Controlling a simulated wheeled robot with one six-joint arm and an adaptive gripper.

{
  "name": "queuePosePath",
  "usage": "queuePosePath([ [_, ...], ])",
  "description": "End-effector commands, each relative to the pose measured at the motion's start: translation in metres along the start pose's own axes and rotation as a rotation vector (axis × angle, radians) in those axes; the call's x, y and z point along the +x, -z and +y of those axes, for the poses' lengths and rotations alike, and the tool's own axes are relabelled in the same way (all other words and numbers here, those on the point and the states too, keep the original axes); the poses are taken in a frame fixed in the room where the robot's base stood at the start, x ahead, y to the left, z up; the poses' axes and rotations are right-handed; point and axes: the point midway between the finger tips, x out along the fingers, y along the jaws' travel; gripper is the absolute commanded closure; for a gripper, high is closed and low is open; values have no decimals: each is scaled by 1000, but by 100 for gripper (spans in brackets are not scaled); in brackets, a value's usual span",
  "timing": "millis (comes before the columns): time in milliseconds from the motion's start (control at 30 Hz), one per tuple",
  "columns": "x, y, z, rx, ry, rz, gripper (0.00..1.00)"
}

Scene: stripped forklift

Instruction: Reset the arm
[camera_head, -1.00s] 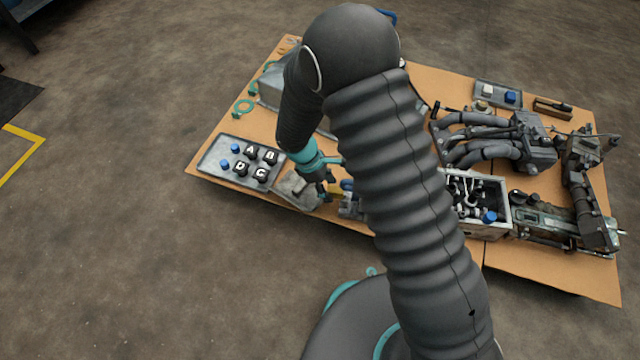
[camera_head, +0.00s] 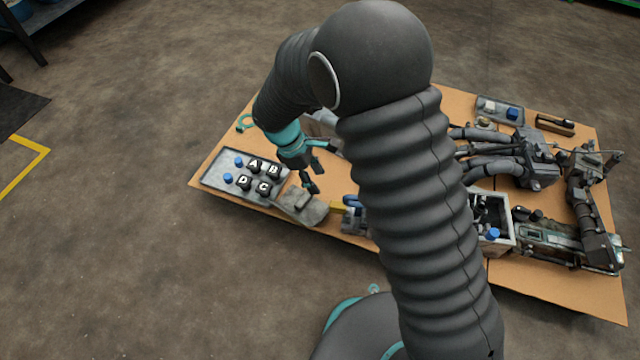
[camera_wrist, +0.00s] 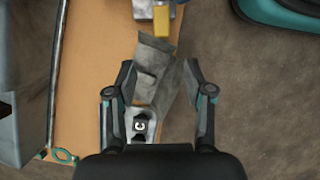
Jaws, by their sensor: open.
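My gripper (camera_head: 313,177) is open and empty. It hangs above the table near the lettered tray and a grey metal bracket. In the wrist view the two fingers of my gripper (camera_wrist: 158,85) stand wide apart on either side of the grey bracket (camera_wrist: 155,65), which lies below them. The bracket (camera_head: 302,207) rests at the table's front edge, to the right of the tray. My dark ribbed arm crosses the middle of the head view and hides the centre of the table.
A crate of parts (camera_head: 508,240), dark pipes (camera_head: 490,150) and a small tray (camera_head: 484,112) stand at the right. A yellow-tipped part (camera_wrist: 160,20) lies beyond the bracket. Bare floor surrounds the table.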

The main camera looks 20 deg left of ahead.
Motion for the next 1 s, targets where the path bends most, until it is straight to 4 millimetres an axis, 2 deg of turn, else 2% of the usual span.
queuePosePath([
  [600,-3,0,0,2,0,-1,48],
  [767,-3,1,0,68,1,5,48],
  [833,2,1,-8,131,21,7,48],
  [900,12,-5,-27,212,63,-3,48],
  [1000,1,-20,-42,320,87,19,48],
])
